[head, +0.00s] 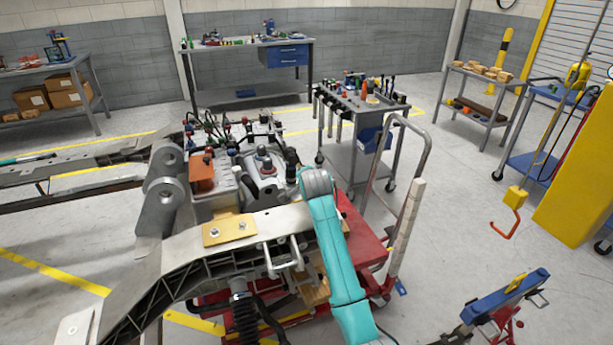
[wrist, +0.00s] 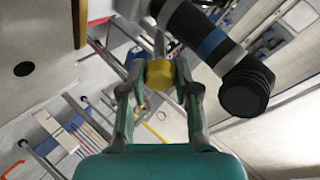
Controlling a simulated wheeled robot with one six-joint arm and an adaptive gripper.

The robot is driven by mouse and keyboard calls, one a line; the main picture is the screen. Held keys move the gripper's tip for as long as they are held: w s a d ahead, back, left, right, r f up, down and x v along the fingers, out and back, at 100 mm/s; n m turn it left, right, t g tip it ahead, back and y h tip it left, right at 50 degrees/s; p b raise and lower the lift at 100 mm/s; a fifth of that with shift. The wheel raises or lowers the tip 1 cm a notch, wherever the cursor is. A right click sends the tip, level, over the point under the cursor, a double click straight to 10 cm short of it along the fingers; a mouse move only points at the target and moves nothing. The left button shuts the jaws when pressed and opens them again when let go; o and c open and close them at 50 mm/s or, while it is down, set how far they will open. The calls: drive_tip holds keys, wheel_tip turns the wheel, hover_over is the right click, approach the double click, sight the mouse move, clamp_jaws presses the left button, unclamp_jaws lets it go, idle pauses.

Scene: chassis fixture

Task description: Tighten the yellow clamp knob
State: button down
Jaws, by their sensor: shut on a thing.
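The yellow clamp knob (wrist: 159,75) shows in the wrist view, between the two fingers of my gripper (wrist: 160,82). The fingers are closed on its sides, and a grey metal piece extends beyond it. A dark cylindrical part with a blue band (wrist: 245,85) is close to the right finger. In the head view, my teal arm reaches up along the right side of the chassis fixture (head: 270,222). I cannot make out my gripper or the knob in that view.
A grey tool cart (head: 362,105) stands behind the fixture on the right. A red wheeled stand (head: 365,245) is under the fixture. A blue-topped stand (head: 510,295) is at the lower right. Open floor (head: 450,220) lies to the right.

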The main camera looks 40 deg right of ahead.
drive_tip(key=shift+f, duration=0.1)
drive_tip(key=c, duration=0.8)
unclamp_jaws()
drive_tip(key=shift+c, duration=0.2)
drive_tip(key=v, duration=1.2)
